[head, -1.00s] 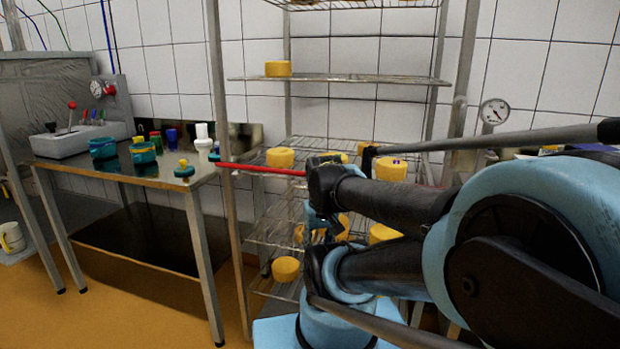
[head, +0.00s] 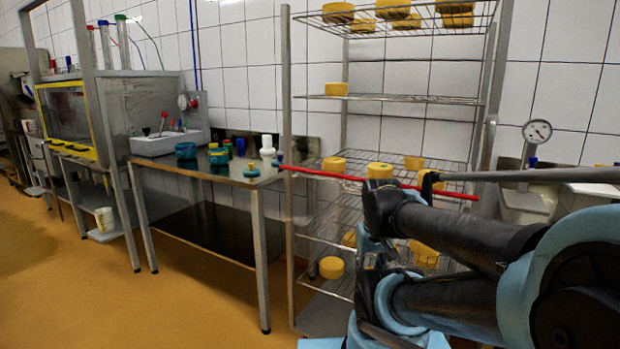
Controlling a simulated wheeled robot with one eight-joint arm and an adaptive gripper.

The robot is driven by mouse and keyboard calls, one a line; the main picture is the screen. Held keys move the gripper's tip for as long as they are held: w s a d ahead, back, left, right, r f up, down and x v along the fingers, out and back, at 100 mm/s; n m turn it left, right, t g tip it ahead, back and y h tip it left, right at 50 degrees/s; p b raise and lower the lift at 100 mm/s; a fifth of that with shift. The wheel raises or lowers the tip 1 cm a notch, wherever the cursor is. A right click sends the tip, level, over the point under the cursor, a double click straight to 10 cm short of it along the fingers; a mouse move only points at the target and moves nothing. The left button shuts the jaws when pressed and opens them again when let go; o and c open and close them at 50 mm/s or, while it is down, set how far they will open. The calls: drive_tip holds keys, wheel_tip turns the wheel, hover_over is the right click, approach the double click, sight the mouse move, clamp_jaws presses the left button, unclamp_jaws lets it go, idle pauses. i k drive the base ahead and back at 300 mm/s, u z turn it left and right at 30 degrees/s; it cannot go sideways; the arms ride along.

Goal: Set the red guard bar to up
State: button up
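The red guard bar (head: 330,174) runs across the front of the wire rack in the head view. It lies close to level, sloping slightly down to the right in the picture. Its left end is at the rack's left front post, beside the table corner, and its right end shows beyond my arm. A black piece at the end of a grey rod overlaps part of it. My arm's black and blue links fill the lower right, in front of the rack. My gripper's fingers cannot be made out, and I see no contact with the bar.
The wire rack (head: 392,98) holds several yellow cheeses. A steel table (head: 215,172) with green and blue pots and a white lever box (head: 165,143) stands left of it. A dial gauge (head: 537,131) is at right. The yellow floor at left is clear.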

sight(456, 195)
drive_tip(key=u, duration=1.45)
drive_tip(key=k, duration=1.5)
drive_tip(key=z, duration=0.7)
drive_tip(key=i, duration=1)
